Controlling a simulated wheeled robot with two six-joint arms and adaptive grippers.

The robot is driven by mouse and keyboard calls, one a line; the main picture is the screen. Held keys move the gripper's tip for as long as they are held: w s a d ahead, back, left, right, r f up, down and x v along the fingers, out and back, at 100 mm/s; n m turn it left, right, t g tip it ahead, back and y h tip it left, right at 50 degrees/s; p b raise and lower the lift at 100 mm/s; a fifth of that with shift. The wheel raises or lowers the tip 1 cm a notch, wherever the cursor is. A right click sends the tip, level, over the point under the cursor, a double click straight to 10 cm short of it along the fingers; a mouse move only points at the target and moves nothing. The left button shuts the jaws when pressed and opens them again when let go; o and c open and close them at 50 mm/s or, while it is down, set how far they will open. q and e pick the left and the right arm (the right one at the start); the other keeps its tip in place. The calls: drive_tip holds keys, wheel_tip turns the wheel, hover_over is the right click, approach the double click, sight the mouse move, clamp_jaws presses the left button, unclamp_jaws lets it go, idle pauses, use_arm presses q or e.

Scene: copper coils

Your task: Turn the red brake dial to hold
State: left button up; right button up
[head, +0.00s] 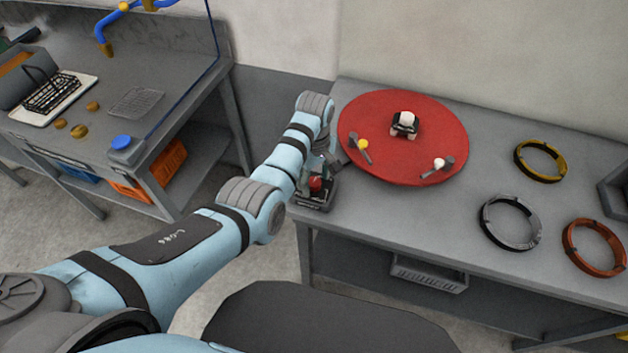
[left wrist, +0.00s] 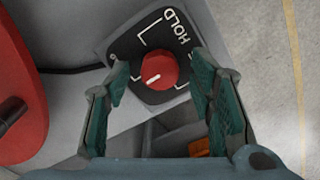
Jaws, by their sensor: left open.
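The red brake dial (left wrist: 158,70) sits on a dark plate (left wrist: 122,52) lettered HOLD at its upper right in the left wrist view. A white mark on the dial points to the lower left, away from the word HOLD. In the head view the dial (head: 316,184) shows at the near left corner of the table, partly hidden by my arm. My left gripper (left wrist: 160,82) is open, with one finger on each side of the dial. Clear gaps show between the fingers and the dial. My right gripper is in neither view.
A large red turntable (head: 385,165) with small fittings stands right of the dial. Yellow, grey and orange coils (head: 510,222) lie further right on the grey table (head: 390,215). A second bench (head: 180,105) stands at the left, with floor between.

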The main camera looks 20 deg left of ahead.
use_arm(q)
drive_tip(key=shift+f, duration=0.3)
drive_tip(key=c, duration=1.2)
drive_tip(key=shift+o, duration=0.2)
